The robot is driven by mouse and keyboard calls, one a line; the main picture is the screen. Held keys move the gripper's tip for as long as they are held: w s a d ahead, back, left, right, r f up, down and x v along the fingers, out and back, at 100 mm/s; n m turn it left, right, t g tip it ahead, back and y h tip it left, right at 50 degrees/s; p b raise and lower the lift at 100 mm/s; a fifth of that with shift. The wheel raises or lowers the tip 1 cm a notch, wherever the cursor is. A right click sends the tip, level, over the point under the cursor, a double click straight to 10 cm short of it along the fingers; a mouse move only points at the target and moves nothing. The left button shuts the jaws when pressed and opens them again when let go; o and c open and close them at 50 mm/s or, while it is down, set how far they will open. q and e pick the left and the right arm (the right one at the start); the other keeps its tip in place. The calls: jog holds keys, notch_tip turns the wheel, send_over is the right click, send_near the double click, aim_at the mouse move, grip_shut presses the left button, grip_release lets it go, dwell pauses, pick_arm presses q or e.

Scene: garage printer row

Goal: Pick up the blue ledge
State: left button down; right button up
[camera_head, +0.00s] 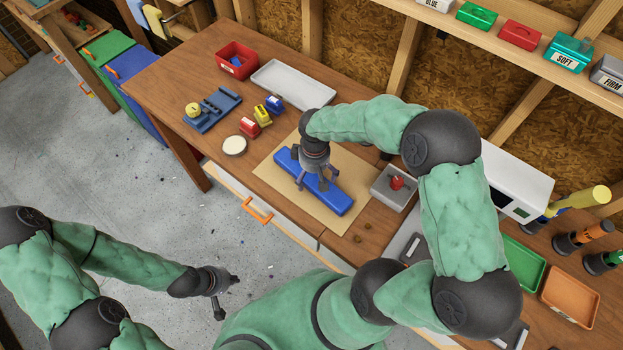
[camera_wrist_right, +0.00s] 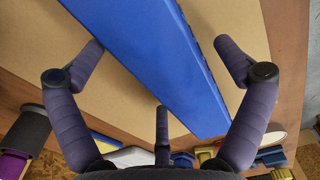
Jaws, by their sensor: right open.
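The blue ledge (camera_head: 338,200) is a long blue bar lying on a tan mat (camera_head: 279,184) on the wooden table. It also crosses the right wrist view (camera_wrist_right: 150,50) diagonally. My right gripper (camera_head: 313,184) is over the ledge's middle, with its fingers spread to either side of it. In the wrist view the open fingers (camera_wrist_right: 161,62) flank the ledge, with no clear grip on it. The gripper hides part of the ledge in the head view. My left gripper (camera_head: 229,297) is away from the table, low over the floor, its fingers apart and empty.
A grey tray (camera_head: 381,193) with a red item stands right of the mat. A white round lid (camera_head: 234,145), small red, yellow and blue blocks, a blue rack (camera_head: 225,101), a white tray (camera_head: 270,75) and a red bin (camera_head: 250,56) lie beyond it.

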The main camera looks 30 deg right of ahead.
jog(key=c, duration=1.3)
jog(key=shift+c, duration=0.3)
jog(key=shift+r, duration=0.1)
